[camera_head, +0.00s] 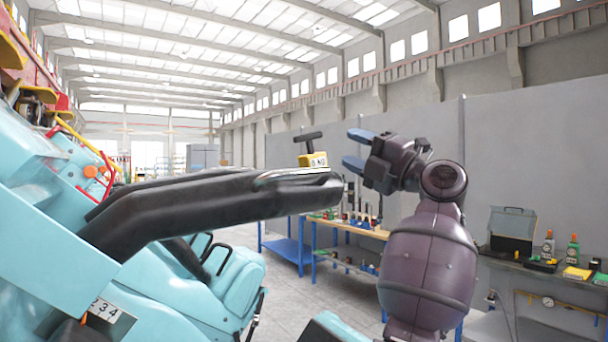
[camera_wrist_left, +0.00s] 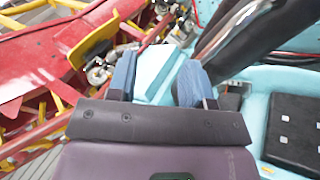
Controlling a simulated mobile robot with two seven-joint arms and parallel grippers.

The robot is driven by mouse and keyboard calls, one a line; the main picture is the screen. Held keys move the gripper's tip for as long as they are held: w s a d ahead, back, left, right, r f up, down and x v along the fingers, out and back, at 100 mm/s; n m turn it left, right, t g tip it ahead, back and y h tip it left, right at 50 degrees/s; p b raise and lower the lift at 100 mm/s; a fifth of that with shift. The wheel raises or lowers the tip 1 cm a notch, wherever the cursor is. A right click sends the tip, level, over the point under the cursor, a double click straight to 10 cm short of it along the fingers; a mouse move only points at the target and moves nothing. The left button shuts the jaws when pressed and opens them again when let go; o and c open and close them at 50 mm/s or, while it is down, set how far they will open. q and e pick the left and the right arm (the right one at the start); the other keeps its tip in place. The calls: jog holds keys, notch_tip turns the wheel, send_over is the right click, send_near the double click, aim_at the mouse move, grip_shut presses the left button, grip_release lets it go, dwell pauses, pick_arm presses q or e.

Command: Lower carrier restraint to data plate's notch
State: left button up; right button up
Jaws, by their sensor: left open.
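The carrier restraint (camera_head: 225,197) is a thick black padded bar in the head view. It extends from the turquoise carrier at the left toward the picture's middle and is raised above the seats. The data plate (camera_head: 104,311) is a small white plate with digits on the carrier at the lower left; its notch is too small to make out. My left gripper (camera_head: 356,149) is open and empty, with its blue fingers just beyond the restraint's end in the picture. The left wrist view shows its fingers apart above a turquoise surface, with a black bar (camera_wrist_left: 243,35) beyond them. My right gripper is out of view.
A yellow block with a black T-shaped handle (camera_head: 313,159) shows at the restraint's end. A blue-framed workbench (camera_head: 290,250) with tools stands behind. A toolbox (camera_head: 512,232) and bottles stand on a bench at the right. Red and yellow track structure (camera_wrist_left: 50,60) shows at the left wrist view's left.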

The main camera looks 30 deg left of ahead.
aim_at(306, 174)
pick_arm(q)
notch_tip(306, 174, down, 5)
jog(key=a+m+g+h, duration=0.1)
jog(key=a+h, duration=0.1)
jog(key=h, duration=0.1)
jog(key=shift+m+g+h, duration=0.3)
jog(key=a+p, duration=0.1)
jog(key=a, duration=0.8)
jog(key=shift+r+p, duration=0.2)
jog(key=shift+p, duration=0.15)
jog(key=shift+a, duration=0.65)
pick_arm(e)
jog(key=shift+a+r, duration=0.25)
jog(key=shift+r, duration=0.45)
pick_arm(q)
grip_shut()
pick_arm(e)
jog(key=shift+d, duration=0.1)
